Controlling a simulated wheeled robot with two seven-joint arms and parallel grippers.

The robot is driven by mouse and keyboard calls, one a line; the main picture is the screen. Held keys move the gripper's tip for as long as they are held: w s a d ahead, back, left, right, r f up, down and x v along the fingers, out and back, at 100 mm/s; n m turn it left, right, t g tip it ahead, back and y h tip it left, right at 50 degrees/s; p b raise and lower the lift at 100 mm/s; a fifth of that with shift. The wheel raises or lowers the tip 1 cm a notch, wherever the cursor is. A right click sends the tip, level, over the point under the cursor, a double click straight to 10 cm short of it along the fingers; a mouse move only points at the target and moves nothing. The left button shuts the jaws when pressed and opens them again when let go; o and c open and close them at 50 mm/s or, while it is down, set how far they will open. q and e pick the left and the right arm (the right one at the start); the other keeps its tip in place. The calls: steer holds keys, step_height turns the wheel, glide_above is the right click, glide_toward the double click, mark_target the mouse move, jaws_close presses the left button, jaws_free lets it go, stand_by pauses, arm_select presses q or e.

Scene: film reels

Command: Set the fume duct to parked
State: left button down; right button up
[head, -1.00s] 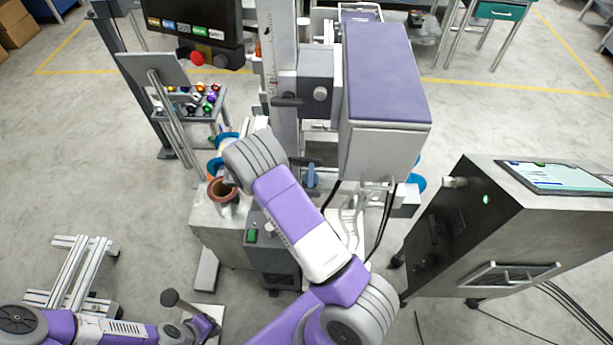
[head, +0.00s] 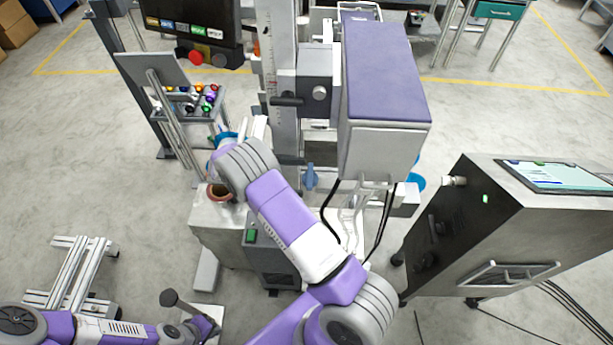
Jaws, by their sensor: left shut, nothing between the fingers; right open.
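No label marks the fume duct, and I cannot tell for sure which part it is. A round brown-rimmed opening (head: 219,194) on the pale cabinet is a possible part of it; my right wrist covers some of it. My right gripper (head: 213,160) is open beside and above this rim, largely hidden by the wrist, so I cannot tell if it touches anything. My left gripper (head: 207,326) is shut and empty close to that lever's base, low in the head view.
A tall machine with a purple-topped box (head: 387,75) stands behind the pale cabinet (head: 205,225). A console with a screen (head: 555,178) is at the right. A rack of coloured knobs (head: 195,98) is at the back left. A metal frame (head: 70,275) lies left.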

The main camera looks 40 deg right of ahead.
steer(key=shift+v, duration=1.5)
